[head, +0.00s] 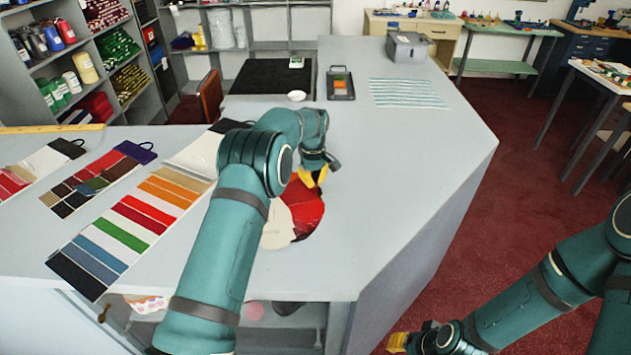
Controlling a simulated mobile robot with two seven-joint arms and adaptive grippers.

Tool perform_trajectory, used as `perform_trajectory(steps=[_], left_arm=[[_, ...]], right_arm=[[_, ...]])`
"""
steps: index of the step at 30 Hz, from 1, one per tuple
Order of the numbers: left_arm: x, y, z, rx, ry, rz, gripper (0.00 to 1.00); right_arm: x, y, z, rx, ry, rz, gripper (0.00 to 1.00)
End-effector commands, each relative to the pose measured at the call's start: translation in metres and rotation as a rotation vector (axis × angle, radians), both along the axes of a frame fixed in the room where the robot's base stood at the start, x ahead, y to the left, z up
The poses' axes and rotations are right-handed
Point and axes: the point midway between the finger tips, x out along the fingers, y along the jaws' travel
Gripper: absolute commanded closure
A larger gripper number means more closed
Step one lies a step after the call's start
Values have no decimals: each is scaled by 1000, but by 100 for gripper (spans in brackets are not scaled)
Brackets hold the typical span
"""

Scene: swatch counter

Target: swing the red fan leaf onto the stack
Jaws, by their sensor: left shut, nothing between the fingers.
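The red fan leaf (304,205) lies on the grey counter beside my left forearm, partly hidden by my arm and gripper. A cream leaf (275,232) shows beside it at the lower left, with a thin dark patch between them. The rest of the fan and any stack under it are hidden by my arm. My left gripper (313,180) is shut and empty, its yellow fingertips at the far edge of the red leaf; I cannot tell whether they touch it. My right gripper (396,343) is low at the bottom, away from the counter; its opening is unclear.
Swatch cards (130,222) lie along the left of the counter (400,185). A black mat (272,77), a small white bowl (297,96), a dark tray (340,84), a striped sheet (407,93) and a grey box (408,46) sit farther back. The counter right of the fan is clear.

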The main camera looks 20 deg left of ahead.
Motion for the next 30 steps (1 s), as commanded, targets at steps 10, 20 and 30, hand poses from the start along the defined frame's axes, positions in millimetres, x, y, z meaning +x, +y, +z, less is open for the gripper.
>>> perform_trajectory(steps=[10, 20, 30], left_arm=[[0, 2, -2, 0, 4, 12, 100], [0, 2, -1, 0, 2, 11, 68], [1, 1, 11, 1, -2, 10, 68]], right_arm=[[0, 0, 0, 0, 0, 0, 68], [0, 0, 0, 0, 0, 0, 68], [0, 0, 0, 0, 0, 0, 68]])
